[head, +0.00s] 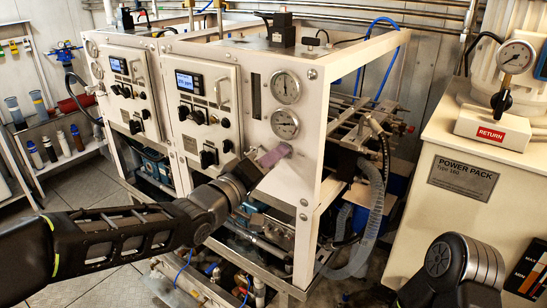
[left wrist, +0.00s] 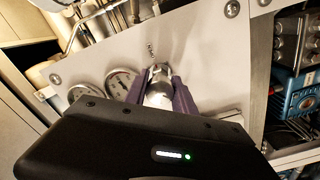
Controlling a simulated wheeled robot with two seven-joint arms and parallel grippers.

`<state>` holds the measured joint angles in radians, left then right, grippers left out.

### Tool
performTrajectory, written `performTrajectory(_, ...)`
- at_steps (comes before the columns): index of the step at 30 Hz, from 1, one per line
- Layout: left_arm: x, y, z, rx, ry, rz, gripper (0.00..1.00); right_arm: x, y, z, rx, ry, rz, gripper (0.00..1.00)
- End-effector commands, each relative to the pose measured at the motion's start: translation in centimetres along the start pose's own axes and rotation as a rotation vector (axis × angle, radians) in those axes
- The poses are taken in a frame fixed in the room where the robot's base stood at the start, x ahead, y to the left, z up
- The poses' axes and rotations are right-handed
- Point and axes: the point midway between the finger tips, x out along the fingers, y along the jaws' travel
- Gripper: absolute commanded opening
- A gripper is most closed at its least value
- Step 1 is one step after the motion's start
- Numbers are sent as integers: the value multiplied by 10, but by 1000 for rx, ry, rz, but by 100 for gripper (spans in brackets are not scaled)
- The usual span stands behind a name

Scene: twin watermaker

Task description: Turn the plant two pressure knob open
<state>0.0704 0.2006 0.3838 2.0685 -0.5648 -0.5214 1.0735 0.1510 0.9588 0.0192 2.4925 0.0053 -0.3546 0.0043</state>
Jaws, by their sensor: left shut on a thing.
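The plant two pressure knob (left wrist: 158,90) is a silver, rounded knob on the white front panel, next to two round gauges. My left gripper (left wrist: 160,96) has its two purple fingers on either side of the knob, shut on it. In the head view my left gripper (head: 272,157) reaches the panel just below the lower gauge (head: 285,124), and it hides the knob there. The knob's turn angle cannot be told. My right gripper is not in view; only part of my right arm shows at the bottom right.
The white watermaker frame (head: 310,170) carries displays, black knobs and an upper gauge (head: 285,87). Hoses and pipes (head: 372,215) hang at its right side. A power pack (head: 455,180) with a red RETURN label stands at the right. A shelf with bottles (head: 50,150) is at the left.

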Motion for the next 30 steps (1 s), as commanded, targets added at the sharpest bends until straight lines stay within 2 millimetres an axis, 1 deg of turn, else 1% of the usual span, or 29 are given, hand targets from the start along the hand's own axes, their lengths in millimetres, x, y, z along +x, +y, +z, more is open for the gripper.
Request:
performTrajectory(9,0,-2,2,-5,-3,-4,0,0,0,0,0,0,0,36)
performTrajectory(10,0,-2,2,-5,-3,-4,32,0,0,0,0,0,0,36)
performTrajectory(18,0,-1,1,-3,-1,-2,53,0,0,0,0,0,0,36)
performTrajectory(26,-1,0,0,-2,0,-1,53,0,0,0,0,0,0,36)
performTrajectory(30,-9,0,0,0,2,0,53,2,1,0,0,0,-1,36)
